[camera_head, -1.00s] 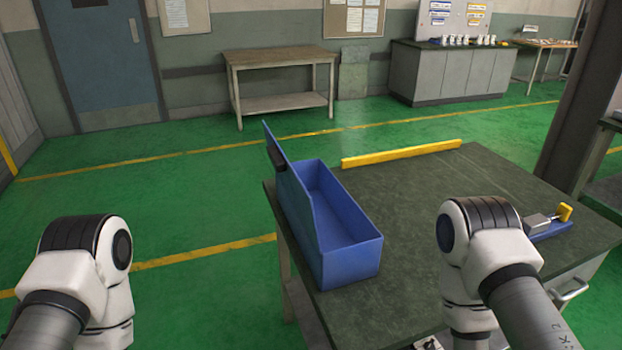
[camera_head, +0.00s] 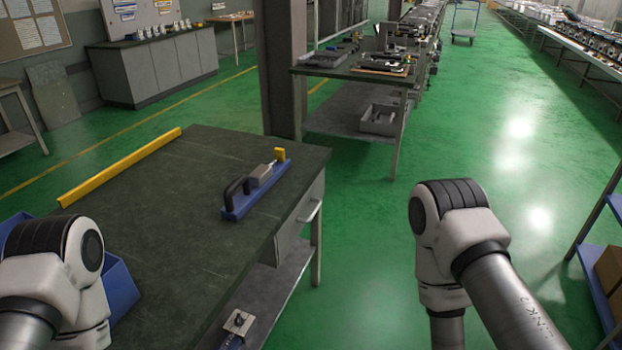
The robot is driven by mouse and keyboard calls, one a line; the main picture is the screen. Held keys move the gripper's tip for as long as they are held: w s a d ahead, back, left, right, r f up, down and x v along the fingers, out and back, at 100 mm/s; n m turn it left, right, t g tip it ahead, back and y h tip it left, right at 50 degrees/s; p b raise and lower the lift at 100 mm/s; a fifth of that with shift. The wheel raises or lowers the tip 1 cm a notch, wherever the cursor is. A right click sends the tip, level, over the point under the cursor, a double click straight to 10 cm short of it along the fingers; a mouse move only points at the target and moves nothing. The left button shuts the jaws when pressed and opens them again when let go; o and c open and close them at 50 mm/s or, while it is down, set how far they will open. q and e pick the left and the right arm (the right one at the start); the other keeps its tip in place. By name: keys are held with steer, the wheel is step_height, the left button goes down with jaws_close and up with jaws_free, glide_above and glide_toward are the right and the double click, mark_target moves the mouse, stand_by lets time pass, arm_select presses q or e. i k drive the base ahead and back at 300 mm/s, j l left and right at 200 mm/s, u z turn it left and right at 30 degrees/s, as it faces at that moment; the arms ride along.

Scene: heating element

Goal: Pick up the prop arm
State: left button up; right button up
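I cannot tell for certain which thing is the prop arm. A long yellow bar (camera_head: 122,166) lies along the far left edge of the dark-topped table (camera_head: 185,235). A blue base with a black handle and a yellow end block (camera_head: 240,205) sits near the table's right edge. A blue box (camera_head: 122,290) stands at the table's left, partly hidden behind my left arm. Both my arms show only their joints and links, the left at the lower left and the right at the lower right beyond the table. Neither gripper is in view.
Open green floor lies right of the table. A blue shelf rack (camera_head: 590,262) stands at far right, and a loaded workbench (camera_head: 345,71) behind.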

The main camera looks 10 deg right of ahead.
mark_target(255, 185)
steer(key=i+l, duration=0.15)
steer(key=l, duration=0.2)
steer(key=i+l+z, duration=0.1)
steer(key=l, duration=0.3)
steer(key=i+l, duration=0.2)
steer(key=l, duration=0.15)
steer(key=i+l+z, duration=0.1)
steer(key=l, duration=0.25)
